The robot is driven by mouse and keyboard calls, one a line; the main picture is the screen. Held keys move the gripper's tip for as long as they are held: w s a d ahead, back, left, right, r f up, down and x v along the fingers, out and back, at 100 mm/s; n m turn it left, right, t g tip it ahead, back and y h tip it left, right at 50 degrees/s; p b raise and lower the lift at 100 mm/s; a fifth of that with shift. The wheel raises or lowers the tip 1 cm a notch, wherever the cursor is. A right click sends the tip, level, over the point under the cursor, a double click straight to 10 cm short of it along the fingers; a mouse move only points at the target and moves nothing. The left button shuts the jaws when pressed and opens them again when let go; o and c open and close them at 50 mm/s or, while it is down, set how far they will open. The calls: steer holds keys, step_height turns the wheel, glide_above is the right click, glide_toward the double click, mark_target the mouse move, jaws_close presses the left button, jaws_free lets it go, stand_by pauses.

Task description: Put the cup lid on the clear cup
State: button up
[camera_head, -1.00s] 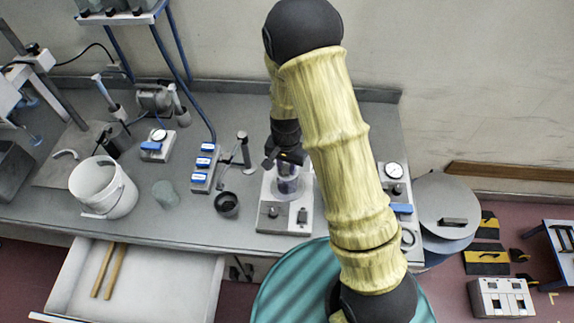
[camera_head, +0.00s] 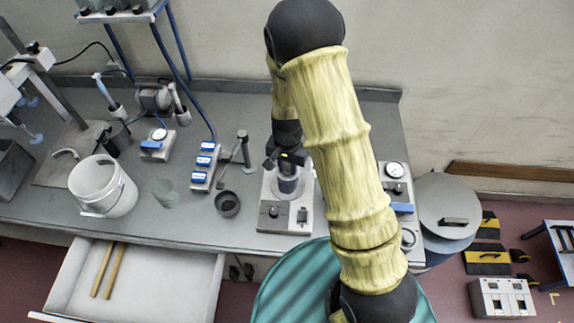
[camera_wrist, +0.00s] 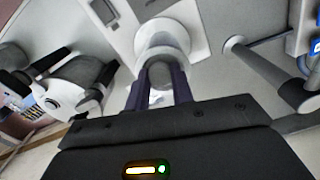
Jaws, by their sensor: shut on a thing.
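My gripper (camera_head: 288,184) points down over the round pan of a white bench device. In the wrist view its two purple fingers (camera_wrist: 158,92) are closed on a small greyish rounded thing (camera_wrist: 160,74), which looks like the cup lid, though its outline is partly hidden. It is low over the device's pale round top (camera_wrist: 168,36); I cannot tell whether it touches. A faint, see-through greenish shape (camera_head: 164,193), perhaps the clear cup, is on the bench to the left, apart from my gripper.
The white device (camera_head: 272,218) stands near the bench's front edge. To its left are a small dark cup (camera_head: 227,204), a blue-switched power strip (camera_head: 202,166) and a white bucket (camera_head: 103,188). A gauge device (camera_head: 394,180) stands to the right. An open drawer (camera_head: 160,285) juts out below.

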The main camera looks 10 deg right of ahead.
steer(key=o, duration=1.5)
steer(key=shift+r+p, duration=2.8)
steer(key=shift+r, duration=0.75)
steer(key=s+d+r+n+t+b, duration=0.1)
steer(key=s+d+r+b, duration=0.1)
steer(key=s+d+b, duration=0.1)
steer(key=s+d+r+n+b, duration=0.2)
steer(key=s+d+b, duration=0.1)
steer(key=s, duration=0.1)
steer(key=s+d+r+n+t+b, duration=0.1)
steer(key=s+d+r+n+b, duration=0.1)
steer(key=s+d+r+b, duration=0.1)
steer(key=shift+s+d+r+t+b, duration=0.1)
steer(key=shift+s+d+t+b, duration=0.1)
steer(key=shift+s, duration=0.2)
steer(key=shift+s+d+t+b, duration=0.1)
steer(key=shift+s+b, duration=0.05)
steer(key=shift+s, duration=0.2)
